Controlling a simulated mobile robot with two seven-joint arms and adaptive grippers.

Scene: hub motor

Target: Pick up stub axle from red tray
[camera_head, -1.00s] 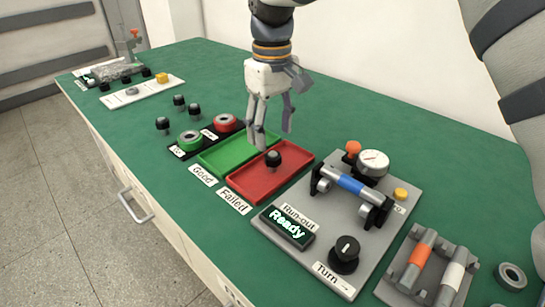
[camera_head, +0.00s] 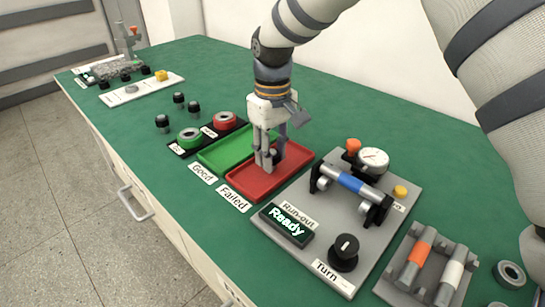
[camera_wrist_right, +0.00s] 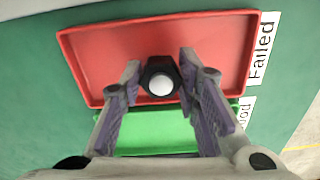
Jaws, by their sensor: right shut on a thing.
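The stub axle (camera_wrist_right: 160,79) is a black nut-like part with a pale round top, standing in the red tray (camera_wrist_right: 222,58). The tray also shows in the head view (camera_head: 297,158), beside the "Failed" label. My right gripper (camera_head: 268,160) points straight down into the tray. In the right wrist view its two fingers (camera_wrist_right: 159,82) are shut on the axle, one on each side. In the head view the fingers mostly hide the axle. My left gripper is not in view.
The empty green tray (camera_head: 212,160) adjoins the red tray. The grey run-out fixture (camera_head: 335,235) with blue-banded shaft, dial and knob stands to the right. Several black stub axles (camera_head: 179,99) and green and red rings (camera_head: 225,119) are at left.

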